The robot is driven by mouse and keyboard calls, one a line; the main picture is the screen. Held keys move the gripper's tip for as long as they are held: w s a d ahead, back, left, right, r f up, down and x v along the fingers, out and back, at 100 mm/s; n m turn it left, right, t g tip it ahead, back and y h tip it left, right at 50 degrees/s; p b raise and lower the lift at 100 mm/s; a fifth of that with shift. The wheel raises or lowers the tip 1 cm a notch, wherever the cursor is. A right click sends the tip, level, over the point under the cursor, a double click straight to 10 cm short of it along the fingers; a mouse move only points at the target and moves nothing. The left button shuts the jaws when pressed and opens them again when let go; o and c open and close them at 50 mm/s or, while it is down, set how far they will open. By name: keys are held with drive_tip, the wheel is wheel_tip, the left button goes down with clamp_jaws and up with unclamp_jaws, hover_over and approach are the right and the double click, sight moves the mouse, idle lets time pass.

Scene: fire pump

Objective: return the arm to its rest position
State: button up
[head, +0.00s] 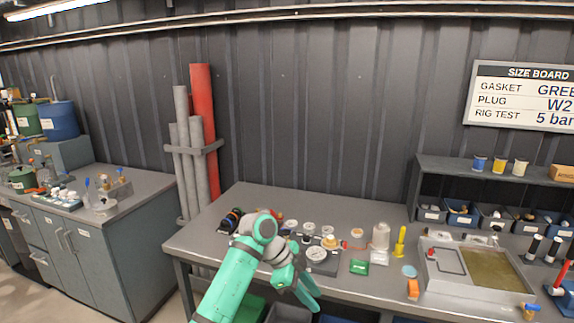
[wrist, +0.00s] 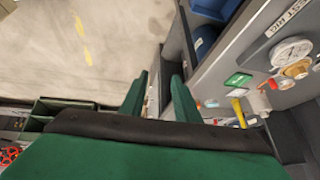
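My teal arm (head: 228,277) rises in front of the workbench in the head view, bends at its elbow and slopes down to the right. My gripper (head: 308,292) hangs by the bench's front edge, pointing downward. In the wrist view my gripper (wrist: 158,88) has its two green fingers apart, with nothing held between them. The floor (wrist: 85,50) and the bench side show beyond the fingertips.
The workbench (head: 225,205) carries a gauge rig (head: 318,258), a green block (head: 359,267), a yellow-handled item (head: 399,242) and a grey tray (head: 440,283). Bins (head: 282,312) are below the front edge. A side counter (head: 140,185) stands left. Open floor lies between them.

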drive_tip(key=s+d+f+n+t+h, duration=0.3)
drive_tip(key=d+f+n+t+h, duration=0.3)
drive_tip(key=d+f, duration=0.9)
drive_tip(key=s+f+n+t+y, duration=0.4)
drive_tip(key=s+f+n+t, duration=0.1)
drive_tip(key=s+f+n, duration=0.35)
drive_tip(key=s+a+f+n+t+y, duration=0.25)
drive_tip(key=s+a, duration=0.35)
drive_tip(key=s, duration=0.4)
drive_tip(key=s+a+f+n+t+y, duration=0.1)
drive_tip(key=s+a+n+y, duration=0.4)
drive_tip(key=s, duration=0.5)
drive_tip(key=s+a+r, duration=0.5)
drive_tip(key=s, duration=0.3)
drive_tip(key=s+a+r+m+t, duration=0.1)
drive_tip(key=s+a+r, duration=0.4)
drive_tip(key=s, duration=0.4)
drive_tip(key=shift+s+a+r+m+y, duration=0.2)
drive_tip(key=shift+a+r+m+y, duration=0.1)
drive_tip(key=shift+r+y, duration=0.25)
